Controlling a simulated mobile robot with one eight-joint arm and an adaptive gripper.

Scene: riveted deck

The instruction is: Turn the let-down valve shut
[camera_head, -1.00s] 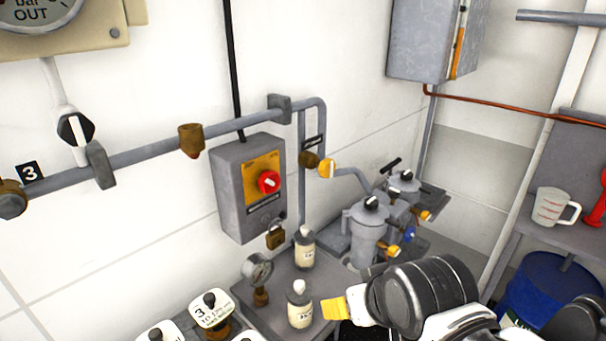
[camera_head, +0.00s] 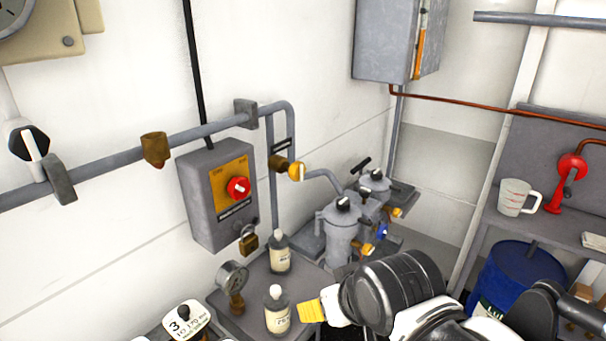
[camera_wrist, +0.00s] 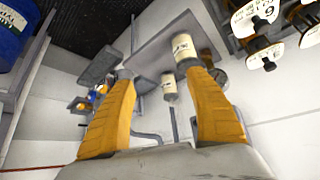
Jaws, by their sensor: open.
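Several valves show in the head view, and I cannot tell by label which is the let-down valve. A black knob with a white handle (camera_head: 28,142) is at the left end of the pipe. Small yellow and blue valves (camera_head: 382,232) are on the grey filter housings (camera_head: 341,226). My gripper (camera_head: 311,311) is low in the head view, in front of these and touching none. In the wrist view its yellow fingers (camera_wrist: 161,75) are apart with nothing gripped.
Two small labelled bottles, one nearer (camera_head: 277,312) and one farther (camera_head: 279,254), stand by a pressure gauge (camera_head: 232,277) near my gripper. A grey box with a red switch (camera_head: 238,187) and padlock is on the wall. A blue drum (camera_head: 515,283) and a measuring jug (camera_head: 514,198) are right.

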